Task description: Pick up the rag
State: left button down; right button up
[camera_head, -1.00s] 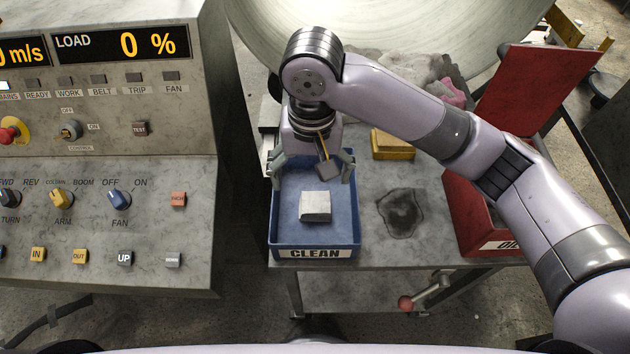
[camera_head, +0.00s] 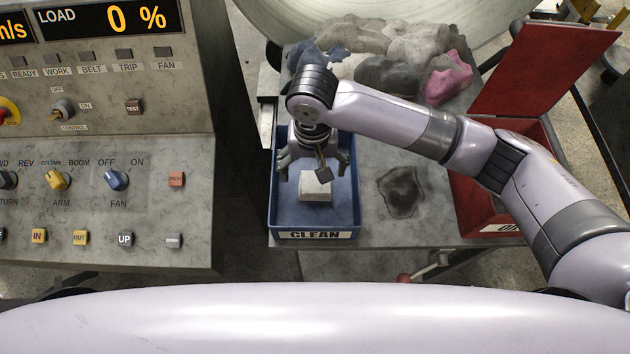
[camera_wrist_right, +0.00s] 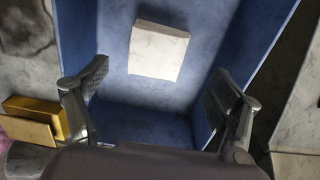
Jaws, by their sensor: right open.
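The rag (camera_head: 315,185) is a small whitish folded square lying flat on the floor of the blue tray (camera_head: 318,236) marked CLEAN. In the right wrist view the rag (camera_wrist_right: 158,52) shows whole, ahead of and between the open fingers, with no finger touching it. My right gripper (camera_head: 315,166) is open and empty, pointing down over the back part of the tray. My left gripper is not in view.
A red box (camera_head: 482,215) with a raised lid stands to the right. Several crumpled grey, blue and pink cloths (camera_head: 445,80) lie at the back. A dark stain (camera_head: 402,192) marks the table. A yellow block (camera_wrist_right: 35,118) shows in the wrist view. A control panel (camera_head: 110,190) stands left.

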aim_at(315, 182)
jog(key=f, duration=0.1)
jog(key=f+p, duration=0.1)
jog(key=f, duration=0.2)
jog(key=shift+s+d, duration=0.25)
jog(key=shift+f, duration=0.7)
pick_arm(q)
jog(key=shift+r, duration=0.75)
pick_arm(e)
jog(key=shift+c, duration=0.5)
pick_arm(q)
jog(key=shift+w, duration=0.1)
pick_arm(e)
jog(key=c, duration=1.1)
jog(key=shift+r, duration=0.1)
jog(key=shift+c, duration=0.2)
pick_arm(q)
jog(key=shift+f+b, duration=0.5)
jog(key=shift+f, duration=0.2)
pick_arm(e)
notch_tip(315, 182, up, 20)
